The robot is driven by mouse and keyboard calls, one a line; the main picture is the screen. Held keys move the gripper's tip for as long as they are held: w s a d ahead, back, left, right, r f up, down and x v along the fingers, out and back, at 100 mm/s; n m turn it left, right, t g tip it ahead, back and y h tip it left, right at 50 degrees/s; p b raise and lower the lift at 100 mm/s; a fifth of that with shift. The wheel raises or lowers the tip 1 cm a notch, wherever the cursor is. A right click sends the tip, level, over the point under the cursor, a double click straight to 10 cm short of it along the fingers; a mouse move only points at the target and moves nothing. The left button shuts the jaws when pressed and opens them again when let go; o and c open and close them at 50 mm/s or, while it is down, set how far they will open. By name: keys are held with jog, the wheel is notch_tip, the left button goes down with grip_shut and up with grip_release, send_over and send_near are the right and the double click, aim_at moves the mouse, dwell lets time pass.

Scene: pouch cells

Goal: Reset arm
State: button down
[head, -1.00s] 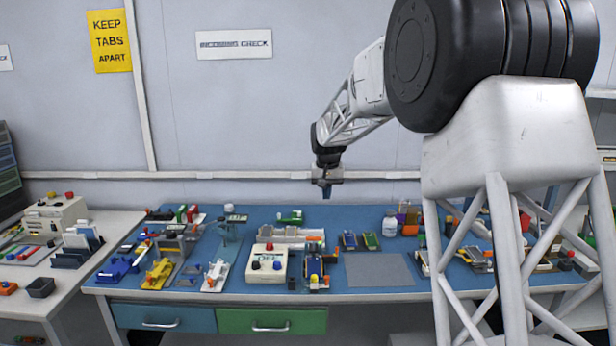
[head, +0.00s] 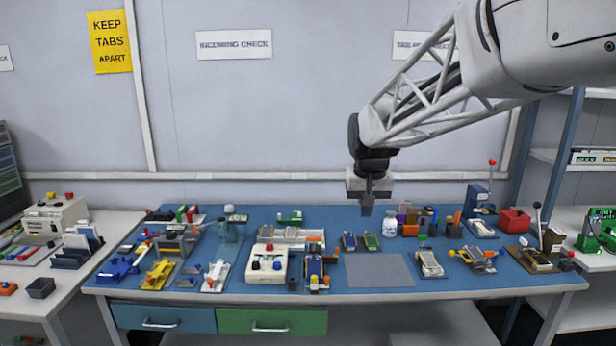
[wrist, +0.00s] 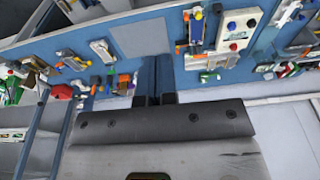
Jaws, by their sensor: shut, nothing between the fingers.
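My gripper (head: 367,208) hangs from the arm, fingers down, in the air above the back part of the blue workbench (head: 330,279) in the head view. Its fingers are together with nothing between them. In the wrist view the fingertips (wrist: 154,94) show dark against the blue bench top. The gripper touches nothing that I can see. Two small pouch-cell items (head: 360,241) lie on the bench below and left of it. A grey mat (head: 379,270) lies bare in front of it and also shows in the wrist view (wrist: 140,38).
A cream box with knobs (head: 267,264) and yellow and blue fixtures stand on the left. A white bottle (head: 390,227), coloured blocks and lever presses (head: 480,196) stand on the right. Shelves (head: 580,155) stand at the far right. The air above the bench's left half is clear.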

jog(key=s+d+f, duration=0.1)
jog(key=s+f, duration=0.1)
jog(key=s, duration=0.9)
jog(key=s+d+f, duration=0.2)
jog(key=s+f, duration=0.1)
jog(key=s, duration=0.9)
jog(key=s+d+f, duration=0.2)
jog(key=s+f, duration=0.1)
jog(key=s, duration=0.8)
jog(key=shift+s+d+t, duration=0.15)
jog(key=shift+t, duration=0.25)
